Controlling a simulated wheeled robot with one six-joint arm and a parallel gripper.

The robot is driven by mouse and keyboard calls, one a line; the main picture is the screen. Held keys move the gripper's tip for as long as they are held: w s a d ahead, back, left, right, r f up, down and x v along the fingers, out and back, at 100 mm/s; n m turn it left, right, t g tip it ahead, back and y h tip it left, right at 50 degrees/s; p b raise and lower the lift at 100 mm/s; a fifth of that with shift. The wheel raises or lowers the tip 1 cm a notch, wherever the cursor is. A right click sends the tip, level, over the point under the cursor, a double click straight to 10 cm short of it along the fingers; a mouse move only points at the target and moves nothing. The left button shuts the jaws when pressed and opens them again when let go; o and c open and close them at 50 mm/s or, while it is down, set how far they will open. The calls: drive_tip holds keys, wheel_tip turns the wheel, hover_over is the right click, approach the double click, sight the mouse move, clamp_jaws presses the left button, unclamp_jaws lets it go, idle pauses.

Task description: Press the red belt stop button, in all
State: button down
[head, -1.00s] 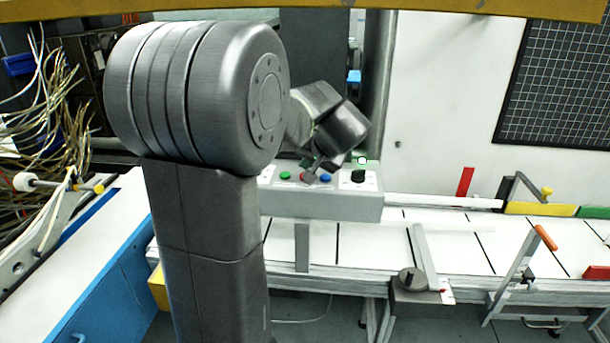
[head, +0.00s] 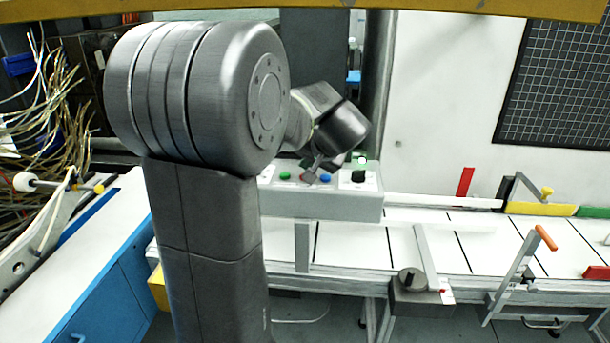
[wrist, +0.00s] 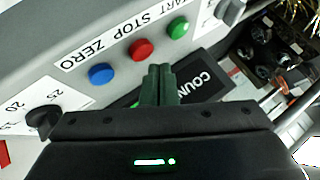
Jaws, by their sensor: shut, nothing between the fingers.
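The red button (wrist: 141,50) sits under the word STOP on a grey control box (head: 335,204). It is between a blue button (wrist: 102,74) under ZERO and a green button (wrist: 178,28) under START. My gripper (wrist: 161,68) is shut and empty. In the wrist view its tips appear just below and right of the red button, with a small gap in the picture; their distance from the panel is hard to judge. In the head view my gripper covers part of the red button area, while the green button (head: 285,175) and the blue button (head: 325,178) show on either side.
A black knob (wrist: 44,118) with a number scale is left of the buttons in the wrist view. A black COUNT panel (wrist: 200,86) lies behind my fingers. Loose cables (head: 45,110) hang at far left.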

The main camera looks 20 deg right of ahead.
drive_tip(key=shift+f, duration=0.1)
drive_tip(key=shift+f+b, duration=0.35)
drive_tip(key=shift+b, duration=0.15)
drive_tip(key=shift+f+b, duration=0.5)
drive_tip(key=shift+f, duration=0.05)
idle(0.4)
idle(0.4)
drive_tip(key=shift+r+p, duration=0.6)
drive_tip(key=shift+r, duration=0.35)
drive_tip(key=shift+r, duration=0.1)
drive_tip(key=shift+r+p, duration=1.65)
drive_tip(key=shift+r, duration=0.8)
